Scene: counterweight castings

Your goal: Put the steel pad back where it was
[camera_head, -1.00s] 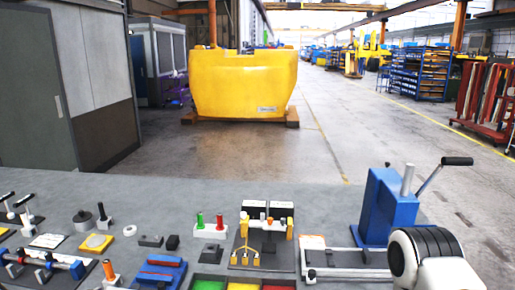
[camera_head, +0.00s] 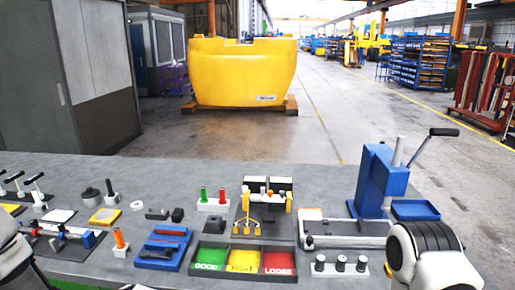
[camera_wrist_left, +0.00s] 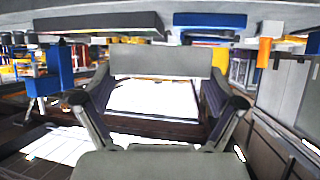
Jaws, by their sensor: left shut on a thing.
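In the left wrist view a plain grey flat piece (camera_wrist_left: 160,63), which I take to be the steel pad, spans the gap between the fingertips of my left gripper (camera_wrist_left: 162,92). The gripper is shut on it, and bright, blurred background shows below it. In the head view only a white part of my left arm shows at the lower left edge; the left gripper and the pad are out of that view. My right arm shows at the lower right, but its gripper is not visible. I cannot tell which spot on the bench the pad came from.
On the grey bench (camera_head: 150,180) stand a yellow-edged plate (camera_head: 105,216), a blue fixture (camera_head: 163,247), a tray labelled GOOD, TIGHT, LOOSE (camera_head: 243,246), a gauge stand (camera_head: 262,205) and a blue lever press (camera_head: 378,180). Bare bench lies along the back edge.

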